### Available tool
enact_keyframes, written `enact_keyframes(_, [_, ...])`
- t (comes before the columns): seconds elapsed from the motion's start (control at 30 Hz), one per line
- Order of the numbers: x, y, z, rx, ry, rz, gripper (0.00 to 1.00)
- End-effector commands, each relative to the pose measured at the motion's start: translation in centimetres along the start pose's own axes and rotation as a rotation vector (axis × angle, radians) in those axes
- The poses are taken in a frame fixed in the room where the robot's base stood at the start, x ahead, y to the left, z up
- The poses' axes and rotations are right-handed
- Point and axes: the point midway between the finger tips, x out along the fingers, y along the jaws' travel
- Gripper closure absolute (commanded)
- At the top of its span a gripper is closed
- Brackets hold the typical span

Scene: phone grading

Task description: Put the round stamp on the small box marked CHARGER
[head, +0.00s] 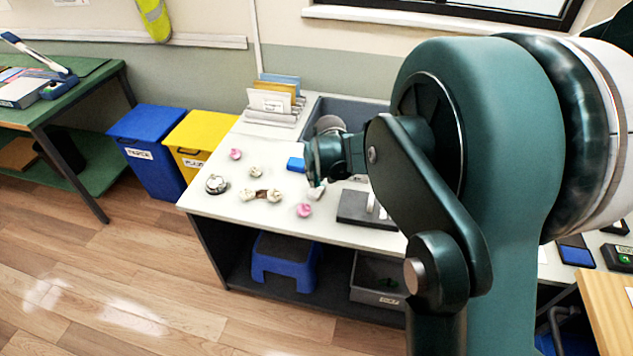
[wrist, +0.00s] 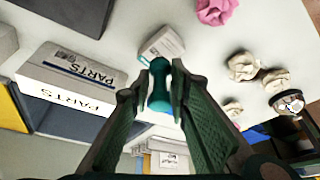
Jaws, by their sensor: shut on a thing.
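In the wrist view my gripper (wrist: 161,84) is shut on the teal round stamp (wrist: 160,97), which sits between the two fingers. A small white box (wrist: 162,43) with fine print lies just past the stamp's rounded end. The print is too small to read, so I cannot tell if it says CHARGER. The stamp overlaps the box's near edge in the picture; whether they touch is unclear. In the head view my gripper (head: 314,184) points down close over the table, beside the small pale box (head: 317,194). The stamp is not clearly visible there.
Pink crumpled paper (head: 304,210), white crumpled lumps (head: 273,196) and a round clock-like item (head: 215,184) lie left on the table (head: 270,227). A box marked PARTS (wrist: 65,80) is close by. A file rack (head: 272,117) stands behind.

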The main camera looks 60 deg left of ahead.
Motion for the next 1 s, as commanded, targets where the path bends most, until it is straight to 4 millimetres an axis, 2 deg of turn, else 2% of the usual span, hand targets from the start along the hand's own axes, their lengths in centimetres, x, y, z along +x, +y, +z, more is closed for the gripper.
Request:
enact_keyframes(0.2, [1.9, 0.0, 0.8, 0.0, 0.0, 0.0, 0.9])
enact_keyframes(0.67, [2.3, 0.0, 1.0, 0.0, 0.0, 0.0, 0.9])
enact_keyframes(0.7, [2.3, 0.0, 1.0, 0.0, 0.0, 0.0, 0.8])
enact_keyframes(0.8, [2.3, 0.0, 1.0, 0.0, 0.0, 0.0, 0.66])
enact_keyframes(1.0, [2.2, 0.0, 1.0, 0.0, 0.0, 0.0, 0.66])
